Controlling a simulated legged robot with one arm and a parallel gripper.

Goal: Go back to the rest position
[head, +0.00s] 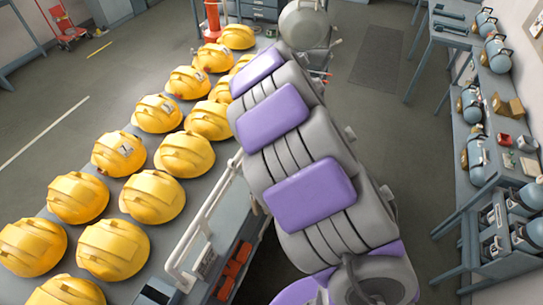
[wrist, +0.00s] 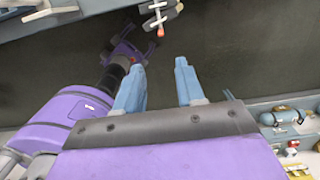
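My gripper (wrist: 159,66) shows in the wrist view with its two blue fingers apart. Only floor shows between them, so it is open and empty. In the head view my grey and purple arm reaches from the bottom right up to the top middle, and the gripper itself is hidden or out of sight there. Parts of my own purple body show at the left of the wrist view.
Several yellow helmets (head: 120,153) stand in rows on a table left of my arm. A workbench (head: 477,188) with blue-grey cylinders (head: 498,56) runs along the right. Cylinders (wrist: 284,117) also show in the wrist view. Open floor (head: 372,130) lies between arm and workbench.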

